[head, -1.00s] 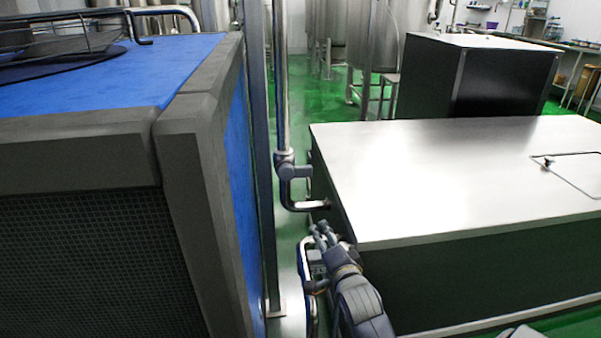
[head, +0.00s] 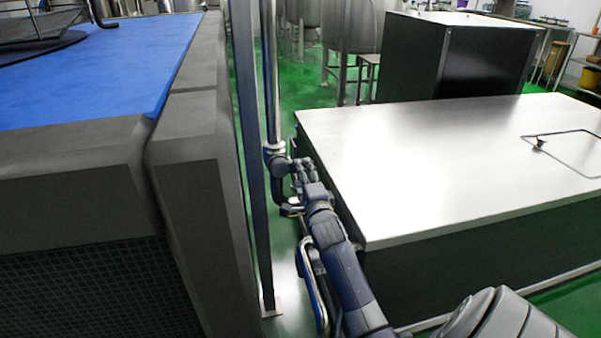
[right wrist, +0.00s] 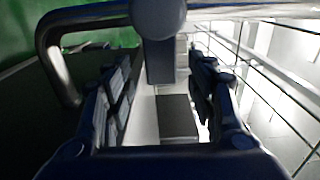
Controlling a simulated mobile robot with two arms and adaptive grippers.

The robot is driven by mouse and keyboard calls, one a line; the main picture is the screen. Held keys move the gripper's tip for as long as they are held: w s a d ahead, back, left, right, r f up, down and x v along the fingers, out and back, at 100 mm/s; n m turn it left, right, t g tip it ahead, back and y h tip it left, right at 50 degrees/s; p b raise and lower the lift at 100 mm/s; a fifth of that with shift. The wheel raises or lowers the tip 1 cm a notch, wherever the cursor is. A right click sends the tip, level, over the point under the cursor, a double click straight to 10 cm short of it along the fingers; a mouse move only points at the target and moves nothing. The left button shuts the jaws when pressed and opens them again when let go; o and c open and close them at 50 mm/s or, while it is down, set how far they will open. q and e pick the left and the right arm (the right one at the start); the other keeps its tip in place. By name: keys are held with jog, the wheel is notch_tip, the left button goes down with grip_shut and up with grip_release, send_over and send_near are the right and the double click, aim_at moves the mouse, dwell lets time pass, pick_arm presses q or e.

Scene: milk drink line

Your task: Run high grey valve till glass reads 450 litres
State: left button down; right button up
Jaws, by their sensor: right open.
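The grey valve (head: 277,160) sits on the upright steel pipe (head: 270,95), in the gap between the blue-topped unit and the steel-topped cabinet. In the right wrist view its round grey hub (right wrist: 158,14) is at the top, with a flat grey lever (right wrist: 160,62) hanging from it. My right gripper (head: 299,173) is at the valve's right side. In the right wrist view the right gripper (right wrist: 161,72) is open, one finger on each side of the lever; I cannot tell whether either touches it. My left gripper is not in view. No litre reading is visible.
The blue-topped unit (head: 115,65) with its grey frame fills the left. The steel-topped cabinet (head: 430,160) stands close on the right. A dark post (head: 248,150) rises beside the pipe. A bent pipe (head: 306,262) stands low by my arm. Tanks (head: 350,25) stand behind.

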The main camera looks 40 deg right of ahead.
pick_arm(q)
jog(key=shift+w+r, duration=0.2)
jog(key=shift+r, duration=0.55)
pick_arm(e)
jog(key=shift+x, duration=1.4)
grip_shut()
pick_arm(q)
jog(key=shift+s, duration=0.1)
pick_arm(e)
jog(key=shift+w, duration=0.1)
